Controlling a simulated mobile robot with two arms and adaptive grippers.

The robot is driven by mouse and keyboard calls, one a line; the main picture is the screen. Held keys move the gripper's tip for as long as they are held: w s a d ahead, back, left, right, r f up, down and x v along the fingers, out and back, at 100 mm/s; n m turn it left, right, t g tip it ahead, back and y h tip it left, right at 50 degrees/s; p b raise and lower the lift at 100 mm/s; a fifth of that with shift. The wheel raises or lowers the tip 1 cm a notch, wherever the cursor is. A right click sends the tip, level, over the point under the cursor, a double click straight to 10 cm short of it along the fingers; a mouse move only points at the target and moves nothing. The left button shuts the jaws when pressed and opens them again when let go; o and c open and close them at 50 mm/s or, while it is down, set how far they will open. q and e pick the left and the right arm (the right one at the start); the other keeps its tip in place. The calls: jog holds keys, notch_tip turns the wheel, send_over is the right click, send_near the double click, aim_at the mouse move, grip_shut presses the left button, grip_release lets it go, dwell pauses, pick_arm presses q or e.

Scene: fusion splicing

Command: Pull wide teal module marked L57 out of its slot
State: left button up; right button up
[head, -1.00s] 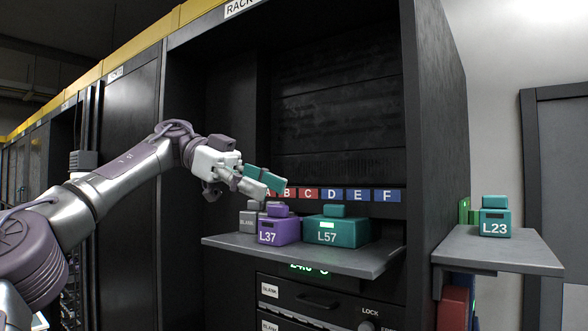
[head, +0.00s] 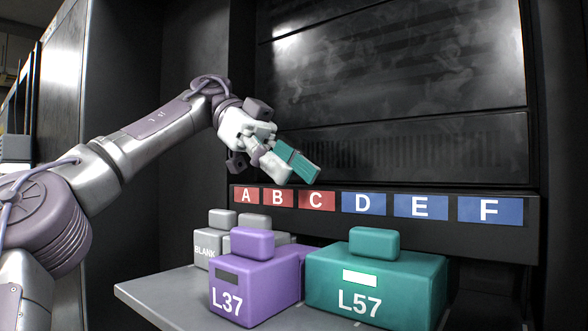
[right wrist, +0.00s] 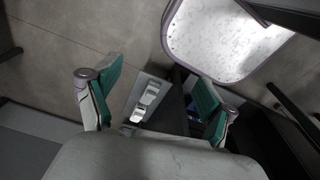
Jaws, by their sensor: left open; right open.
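The wide teal module marked L57 (head: 375,284) sits on the rack shelf, under the labels C to E, with a small teal block on top and a white patch on its front. My left gripper (head: 293,176) is open and empty, above and to the left of L57 and apart from it. Its fingers point down and to the right. My right gripper (right wrist: 158,98) shows only in the right wrist view. It is open, with teal pads spread apart and nothing between them at the tips. L57 is not seen there.
A purple module marked L37 (head: 254,284) stands close on the left of L57. Grey blank modules (head: 208,246) stand behind it. The label strip (head: 340,225) runs along the back. The shelf (head: 165,292) is bare at the left. The rack's side wall (head: 560,200) is at right.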

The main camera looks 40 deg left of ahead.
pick_arm(q)
send_near(369, 228)
jog(key=x, duration=0.9)
jog(key=shift+d, duration=0.2)
jog(key=shift+d+f, duration=0.4)
jog(key=shift+d, duration=0.15)
pick_arm(e)
jog(key=shift+s+d, duration=0.5)
pick_arm(q)
jog(key=shift+c, duration=0.2)
grip_shut()
pick_arm(e)
jog(key=shift+w, duration=0.1)
